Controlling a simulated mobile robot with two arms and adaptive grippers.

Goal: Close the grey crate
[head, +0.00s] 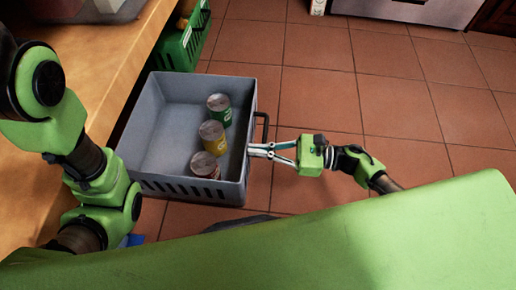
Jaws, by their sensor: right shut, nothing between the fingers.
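The grey crate (160,125) stands pulled out from under the wooden counter, its open top facing up.
A green crate (183,48) with items in it stands beyond the grey one, by the counter (105,60). A container sits on the counter at the top left. The tiled floor (400,100) to the right is clear.

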